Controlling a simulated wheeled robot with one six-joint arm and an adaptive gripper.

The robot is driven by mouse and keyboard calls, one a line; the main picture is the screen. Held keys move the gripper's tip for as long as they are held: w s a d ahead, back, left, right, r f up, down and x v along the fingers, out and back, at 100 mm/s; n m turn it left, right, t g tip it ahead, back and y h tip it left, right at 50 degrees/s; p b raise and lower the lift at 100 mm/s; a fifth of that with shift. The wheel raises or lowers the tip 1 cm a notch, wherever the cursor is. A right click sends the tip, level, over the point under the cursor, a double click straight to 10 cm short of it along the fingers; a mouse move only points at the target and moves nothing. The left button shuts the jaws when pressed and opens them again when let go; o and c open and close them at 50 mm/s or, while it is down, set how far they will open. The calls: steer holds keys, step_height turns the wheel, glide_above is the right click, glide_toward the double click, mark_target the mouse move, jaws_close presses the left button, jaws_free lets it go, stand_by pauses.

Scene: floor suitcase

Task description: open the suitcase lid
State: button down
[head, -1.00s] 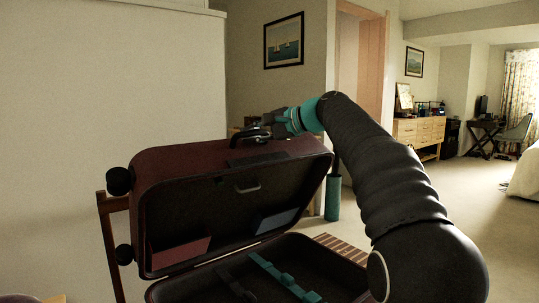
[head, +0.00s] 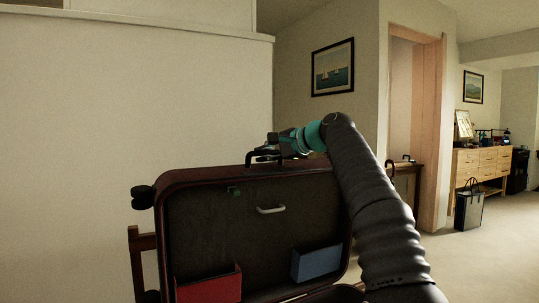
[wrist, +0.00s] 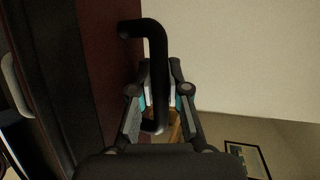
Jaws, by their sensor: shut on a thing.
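The suitcase lid (head: 215,232) stands raised, close to upright, with its dark lining facing me in the head view. Its dark red shell edge (wrist: 106,60) runs down the left of the wrist view. The black carry handle (head: 262,157) sits on the lid's upper edge and also shows in the wrist view (wrist: 157,55). My gripper (head: 284,143) is shut on this handle, with a finger on each side of it in the wrist view (wrist: 160,92). Only a sliver of the lower half (head: 325,296) shows at the bottom edge; its contents are out of sight.
The lid lining carries a red pocket (head: 208,286), a blue pocket (head: 317,263) and a pale inner handle (head: 271,210). A wooden stand (head: 137,250) shows left of the lid. A plain wall (head: 130,100) is behind. Open floor (head: 480,265) lies at right, with a dark bag (head: 468,211).

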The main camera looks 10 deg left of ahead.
steer(key=shift+r, duration=0.1)
steer(key=c, duration=1.1)
jaws_free()
steer(key=shift+d, duration=0.1)
steer(key=shift+c, duration=0.2)
steer(key=shift+d, duration=0.1)
steer(key=v, duration=1.2)
